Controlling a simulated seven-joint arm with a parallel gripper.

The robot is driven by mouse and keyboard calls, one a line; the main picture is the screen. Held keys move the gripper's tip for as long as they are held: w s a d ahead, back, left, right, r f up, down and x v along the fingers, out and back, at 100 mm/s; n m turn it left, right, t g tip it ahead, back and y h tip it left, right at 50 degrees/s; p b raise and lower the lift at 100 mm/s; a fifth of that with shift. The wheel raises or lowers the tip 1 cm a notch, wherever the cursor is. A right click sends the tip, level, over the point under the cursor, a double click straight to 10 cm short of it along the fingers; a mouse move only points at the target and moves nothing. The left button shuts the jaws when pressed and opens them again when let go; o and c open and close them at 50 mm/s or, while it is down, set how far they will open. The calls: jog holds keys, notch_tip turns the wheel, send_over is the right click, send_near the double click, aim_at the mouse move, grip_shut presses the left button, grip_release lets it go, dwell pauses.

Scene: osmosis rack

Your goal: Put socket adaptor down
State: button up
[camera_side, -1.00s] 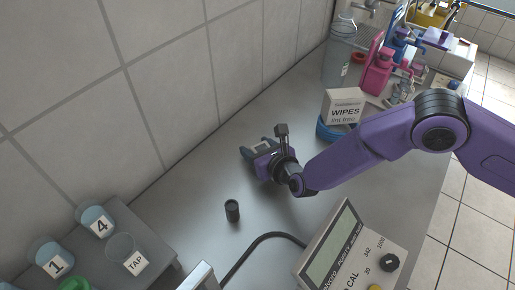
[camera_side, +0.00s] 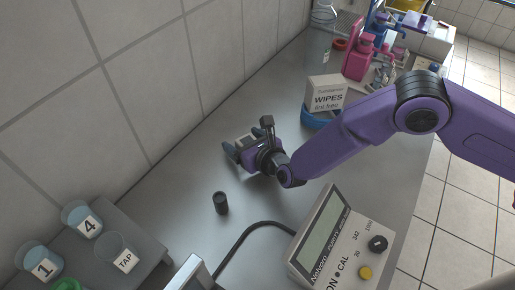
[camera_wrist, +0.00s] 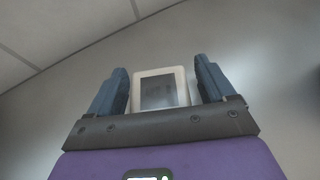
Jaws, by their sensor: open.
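A pale square piece with a dark grey centre, which looks like the socket adaptor (camera_wrist: 161,75), lies between my fingers in the wrist view. My gripper (camera_wrist: 163,85) is open, with one blue finger on each side of it and narrow gaps at its edges. In the side view my gripper (camera_side: 238,144) is low over the metal bench near the tiled wall, with the pale piece partly hidden between its fingers. I cannot tell whether the piece rests fully on the bench.
A small black cylinder (camera_side: 221,203) stands on the bench in front of my gripper. A wipes box (camera_side: 325,94) on a blue ring (camera_side: 315,119) stands behind. A meter (camera_side: 330,240) with a cable is at front right, a grey rack (camera_side: 118,215) with labelled beakers at front left.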

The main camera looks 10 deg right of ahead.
jog(key=v, duration=1.1)
jog(key=shift+s+d, duration=0.1)
jog(key=shift+s, duration=0.05)
jog(key=s+d+r+m+g+h, duration=0.15)
jog(key=d+r+m+h, duration=0.3)
jog(key=d+m, duration=0.55)
jog(key=s+d+r+m+g+h, duration=0.15)
jog(key=d+r+m+h, duration=0.35)
jog(key=d, duration=0.8)
jog(key=s+d+r+m+g+y, duration=0.2)
jog(key=s+d+m+g, duration=0.2)
jog(key=s, duration=0.6)
jog(key=s+d+r+m+g+y, duration=0.2)
jog(key=s+d+m+g, duration=0.3)
jog(key=s+d+m, duration=0.4)
jog(key=shift+s+d+y, duration=0.35)
jog(key=shift+s+d, duration=0.2)
jog(key=shift+s, duration=0.55)
